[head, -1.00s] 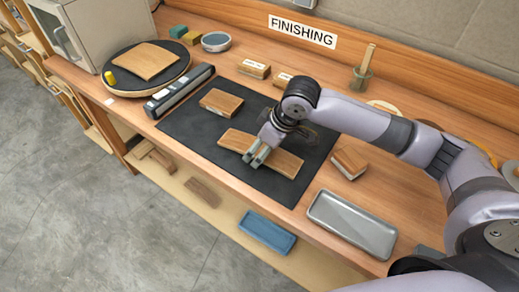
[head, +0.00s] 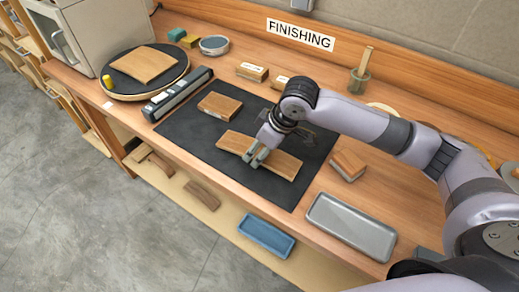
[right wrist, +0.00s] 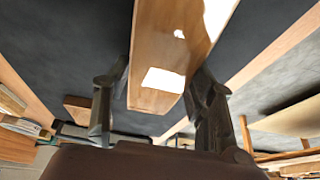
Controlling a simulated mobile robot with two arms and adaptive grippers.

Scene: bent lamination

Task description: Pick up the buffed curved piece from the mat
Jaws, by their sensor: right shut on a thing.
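The curved wooden piece (head: 285,163) is a light brown, gently bent strip at the right part of the dark mat (head: 182,130). My right gripper (head: 255,157) comes down over it from above and is shut on it across its width, hiding part of its middle. In the right wrist view, the piece (right wrist: 165,55) runs between the two fingers of the gripper (right wrist: 160,95), with bright patches of light on its face. I cannot tell for sure whether it touches the mat or hangs just above it. My left gripper is not in view.
A wooden block (head: 220,105) lies on the mat, beside a long grey tool (head: 178,95). A round turntable (head: 112,90) holds another wooden piece (head: 145,64). A grey metal tray (head: 350,226) and a sanding block (head: 348,165) stand right of the mat. A blue tray (head: 266,235) lies on the lower shelf.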

